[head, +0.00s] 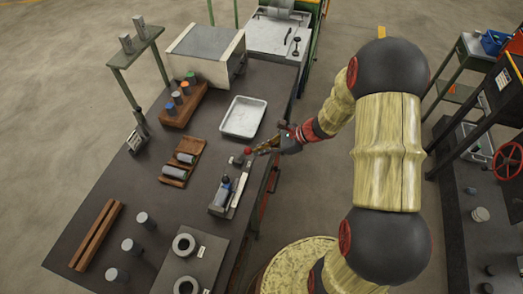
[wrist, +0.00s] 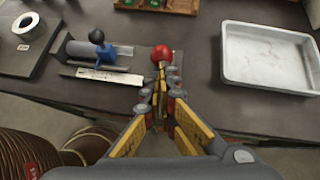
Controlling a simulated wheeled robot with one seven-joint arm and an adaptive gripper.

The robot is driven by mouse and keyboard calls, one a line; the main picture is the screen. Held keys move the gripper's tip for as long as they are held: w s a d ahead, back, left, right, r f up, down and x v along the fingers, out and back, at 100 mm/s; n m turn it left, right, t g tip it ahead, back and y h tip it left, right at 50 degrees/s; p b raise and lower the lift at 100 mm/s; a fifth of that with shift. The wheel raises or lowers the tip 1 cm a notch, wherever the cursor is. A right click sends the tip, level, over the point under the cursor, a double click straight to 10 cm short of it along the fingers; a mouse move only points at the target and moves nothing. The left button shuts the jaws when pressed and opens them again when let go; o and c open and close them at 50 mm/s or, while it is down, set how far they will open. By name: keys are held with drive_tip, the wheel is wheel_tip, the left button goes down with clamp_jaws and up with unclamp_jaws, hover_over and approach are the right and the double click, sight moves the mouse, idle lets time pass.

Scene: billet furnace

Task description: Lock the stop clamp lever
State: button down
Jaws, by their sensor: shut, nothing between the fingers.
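A red ball knob (wrist: 161,54), which looks like the end of the stop clamp lever, is just beyond my fingertips in the wrist view. It also shows in the head view (head: 247,150), near the bench's right edge. The lever's shaft is mostly hidden by my fingers. My gripper (wrist: 160,82) is shut and empty, its tips close to the knob; I cannot tell if they touch. In the head view my gripper (head: 258,151) reaches in from the right. Beside it is a grey fixture (wrist: 72,50) with a blue block (wrist: 107,54) and black knob.
A scale strip (wrist: 97,75) runs along the fixture. An empty metal tray (wrist: 265,62) lies to the right in the wrist view. The dark bench (head: 95,185) also holds wooden racks (head: 183,163), several grey cylinders and a plate with rings. A box furnace (head: 207,50) stands behind.

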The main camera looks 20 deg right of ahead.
sight(250, 150)
drive_tip(key=shift+a+r+p, duration=0.15)
drive_tip(key=shift+r+p, duration=0.1)
drive_tip(key=shift+p, duration=0.15)
drive_tip(key=r+h+p, duration=0.1)
drive_tip(key=p, duration=0.2)
drive_tip(key=w+a+r+g+h+p, duration=0.1)
drive_tip(key=p, duration=0.2)
drive_tip(key=shift+w+a+r, duration=0.1)
drive_tip(key=shift+a, duration=0.2)
drive_tip(key=a+g+h+p, duration=0.1)
drive_tip(key=p, duration=0.1)
drive_tip(key=w+a+r+h+p, duration=0.1)
drive_tip(key=p, duration=0.2)
drive_tip(key=shift+w+g+p, duration=0.2)
drive_tip(key=shift+g+p, duration=0.15)
drive_tip(key=shift+g, duration=0.05)
drive_tip(key=shift+w+a+r+p, duration=0.1)
drive_tip(key=shift+w+a+p, duration=0.6)
drive_tip(key=shift+p, duration=0.25)
drive_tip(key=shift+w+a, duration=0.6)
drive_tip(key=shift+a, duration=0.3)
drive_tip(key=shift+w+a, duration=0.6)
drive_tip(key=shift+a, duration=0.3)
drive_tip(key=shift+p, duration=0.3)
